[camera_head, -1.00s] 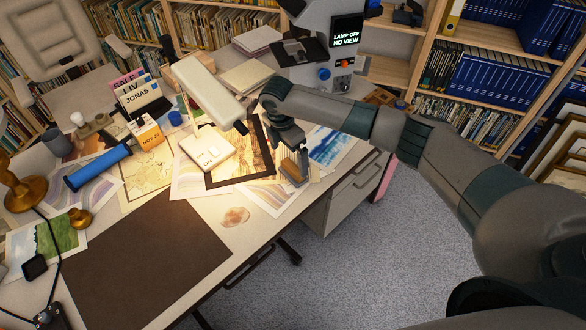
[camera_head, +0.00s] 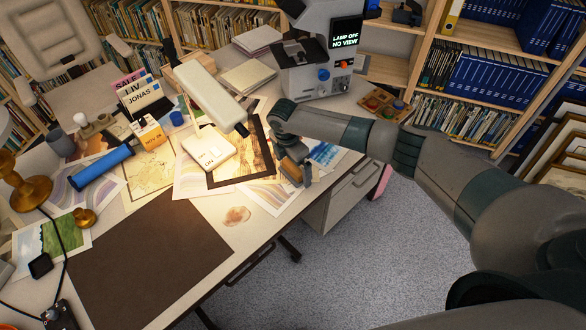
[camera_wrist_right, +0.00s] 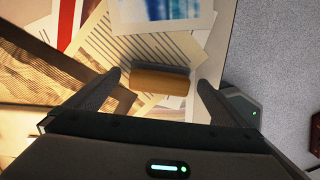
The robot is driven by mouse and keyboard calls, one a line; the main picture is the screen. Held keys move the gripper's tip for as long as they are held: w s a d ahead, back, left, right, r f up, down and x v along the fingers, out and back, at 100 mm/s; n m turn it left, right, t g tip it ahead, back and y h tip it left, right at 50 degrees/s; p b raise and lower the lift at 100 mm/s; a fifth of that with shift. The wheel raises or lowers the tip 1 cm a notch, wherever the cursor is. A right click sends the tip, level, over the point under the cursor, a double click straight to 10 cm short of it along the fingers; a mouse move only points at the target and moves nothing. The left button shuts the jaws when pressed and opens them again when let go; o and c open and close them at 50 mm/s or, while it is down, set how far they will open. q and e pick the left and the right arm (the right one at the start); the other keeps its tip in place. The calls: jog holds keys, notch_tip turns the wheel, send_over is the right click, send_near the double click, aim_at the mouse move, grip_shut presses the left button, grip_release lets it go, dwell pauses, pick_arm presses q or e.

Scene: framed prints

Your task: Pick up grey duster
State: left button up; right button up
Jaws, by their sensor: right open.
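A small block with a tan wooden top (camera_wrist_right: 160,80) lies between the fingers of my right gripper (camera_wrist_right: 160,84) in the right wrist view. My left gripper is not in view.
Loose prints and a dark frame (camera_head: 232,182) lie around the block. A white lamp head (camera_head: 207,92) hangs to its left, and a white "ON" box (camera_head: 208,149) sits nearby. A microscope-like device (camera_head: 318,60) stands behind. The dark mat (camera_head: 145,260) is bare.

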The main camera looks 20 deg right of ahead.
jog(key=shift+f, duration=0.45)
jog(key=c, duration=1.2)
jog(key=shift+o, duration=0.2)
jog(key=shift+r, duration=0.15)
jog(key=shift+w+r+b, duration=0.1)
jog(key=shift+r+b, duration=0.2)
jog(key=shift+r, duration=0.25)
notch_tip(320, 180, up, 2)
jog(key=shift+r+b, duration=0.15)
jog(key=shift+b, duration=0.35)
jog(key=s+d+r+b, duration=0.2)
jog(key=s+d+r, duration=0.5)
jog(key=d, duration=0.2)
jog(key=shift+s+r+b, duration=0.25)
jog(key=shift+b, duration=0.1)
